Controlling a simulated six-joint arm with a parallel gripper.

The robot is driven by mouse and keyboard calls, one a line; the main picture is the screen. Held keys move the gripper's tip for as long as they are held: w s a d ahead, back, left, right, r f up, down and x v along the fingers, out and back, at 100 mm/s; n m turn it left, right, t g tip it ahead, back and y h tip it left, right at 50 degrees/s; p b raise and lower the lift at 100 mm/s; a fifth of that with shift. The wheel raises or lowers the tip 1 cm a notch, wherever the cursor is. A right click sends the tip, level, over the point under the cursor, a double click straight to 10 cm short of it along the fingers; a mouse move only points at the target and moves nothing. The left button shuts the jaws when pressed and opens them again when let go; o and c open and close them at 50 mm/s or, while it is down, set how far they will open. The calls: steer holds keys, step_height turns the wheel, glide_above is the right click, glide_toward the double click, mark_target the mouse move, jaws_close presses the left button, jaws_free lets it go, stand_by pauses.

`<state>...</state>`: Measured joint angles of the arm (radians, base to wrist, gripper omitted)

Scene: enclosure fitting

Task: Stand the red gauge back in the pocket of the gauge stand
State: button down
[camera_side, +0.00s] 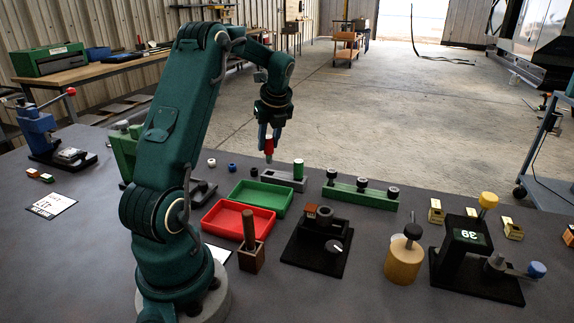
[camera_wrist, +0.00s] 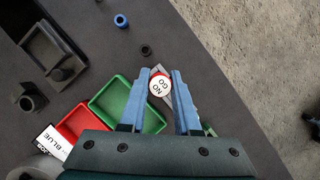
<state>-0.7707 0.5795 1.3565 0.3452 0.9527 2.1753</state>
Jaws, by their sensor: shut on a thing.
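My gripper (camera_side: 269,133) points down and is shut on the red gauge (camera_side: 269,146), which hangs upright below the fingertips. In the wrist view the round "NO GO" end of the red gauge (camera_wrist: 159,85) sits between the tips of my gripper (camera_wrist: 160,77). The grey gauge stand (camera_side: 270,178) lies on the table below the held gauge, with clear air between them. A green gauge (camera_side: 298,169) stands at the right end of the stand. The stand's pocket is hard to make out in the side view. In the wrist view the fingers and gauge hide most of the stand.
A green tray (camera_side: 261,198) and a red tray (camera_side: 241,219) lie in front of the stand. A green rail with black knobs (camera_side: 360,193) is to its right. A blue ring (camera_wrist: 120,20) and a black ring (camera_wrist: 146,50) lie on the table nearby.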

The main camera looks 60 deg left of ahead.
mark_target(270, 154)
steer(key=shift+f, duration=0.9)
steer(key=shift+f, duration=1.65)
stand_by(0.6)
steer(key=c, duration=0.5)
jaws_free()
steer(key=shift+c, duration=0.2)
steer(key=shift+v, duration=2.55)
